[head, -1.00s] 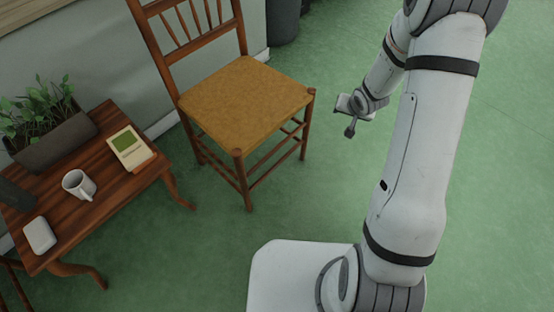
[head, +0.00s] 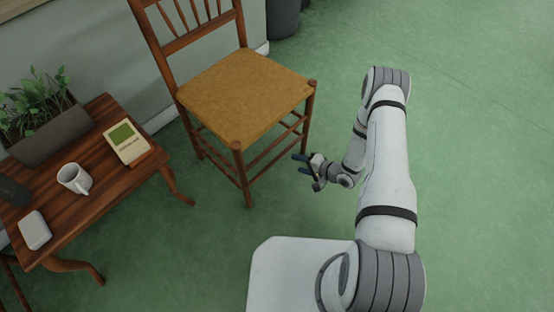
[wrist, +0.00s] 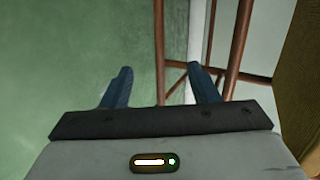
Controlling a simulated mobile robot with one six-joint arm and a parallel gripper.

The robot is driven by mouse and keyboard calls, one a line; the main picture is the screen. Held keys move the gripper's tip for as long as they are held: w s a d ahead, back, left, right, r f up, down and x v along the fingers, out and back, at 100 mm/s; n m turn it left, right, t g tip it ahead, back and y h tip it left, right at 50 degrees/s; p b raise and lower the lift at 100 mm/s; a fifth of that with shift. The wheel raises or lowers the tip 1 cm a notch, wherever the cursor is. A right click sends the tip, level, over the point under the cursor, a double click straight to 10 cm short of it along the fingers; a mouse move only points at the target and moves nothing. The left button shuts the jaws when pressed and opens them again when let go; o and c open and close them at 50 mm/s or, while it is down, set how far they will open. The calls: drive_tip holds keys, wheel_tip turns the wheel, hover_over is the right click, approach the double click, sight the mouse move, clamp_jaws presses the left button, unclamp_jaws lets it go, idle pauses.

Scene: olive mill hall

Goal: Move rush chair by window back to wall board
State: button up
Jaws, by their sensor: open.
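The rush chair (head: 245,95) stands upright on the green floor by the wall in the head view, with a brown wooden frame and a tan woven seat. Its backrest is partly cut off at the top. The chair's legs and rungs (wrist: 235,60) show beyond and right of the fingers, and the seat edge is at far right. No wall board is clearly identifiable.
A dark bin (head: 283,18) stands behind. The floor at right is clear.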

sight(277, 157)
drive_tip(key=b+x, duration=0.2)
drive_tip(key=x, duration=0.2)
drive_tip(key=b+x, duration=0.2)
drive_tip(key=x, duration=0.2)
drive_tip(key=b+x, duration=0.2)
drive_tip(key=x, duration=0.2)
drive_tip(key=shift+d+f, duration=0.15)
drive_tip(key=shift+f, duration=0.1)
drive_tip(key=shift+w+a, duration=0.2)
drive_tip(key=shift+a, duration=0.15)
clamp_jaws()
drive_tip(key=shift+d, duration=0.15)
idle(0.3)
drive_tip(key=w+a+b, duration=0.3)
drive_tip(key=w+a, duration=0.1)
drive_tip(key=a, duration=0.4)
drive_tip(key=shift+w+b, duration=0.3)
drive_tip(key=shift+w, duration=0.1)
idle(0.6)
drive_tip(key=shift+a+r, duration=0.15)
